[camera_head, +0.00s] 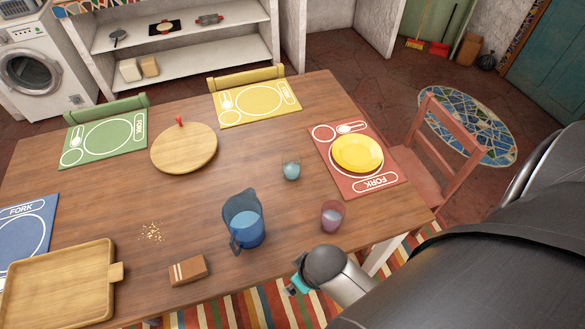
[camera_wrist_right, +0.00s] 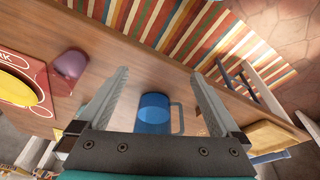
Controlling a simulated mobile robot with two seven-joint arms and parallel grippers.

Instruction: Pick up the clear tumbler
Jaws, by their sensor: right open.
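The clear tumbler (camera_head: 291,169) stands upright on the wooden table, left of the red placemat, with pale blue content visible. I cannot make it out in the right wrist view. My right gripper (camera_head: 298,284) is at the table's front edge, nearer to me than the tumbler and well apart from it. In the right wrist view its two fingers (camera_wrist_right: 158,72) are spread wide with nothing held between them. The blue pitcher (camera_wrist_right: 153,113) appears beyond the gap between them. My left gripper is not in view.
The blue pitcher (camera_head: 246,220) and a pink-purple tumbler (camera_head: 333,215) stand between my right gripper and the clear tumbler's area. A red placemat (camera_head: 393,180) with a yellow plate lies right. A round board (camera_head: 184,150), brown box (camera_head: 188,270) and wooden tray (camera_head: 118,272) are left.

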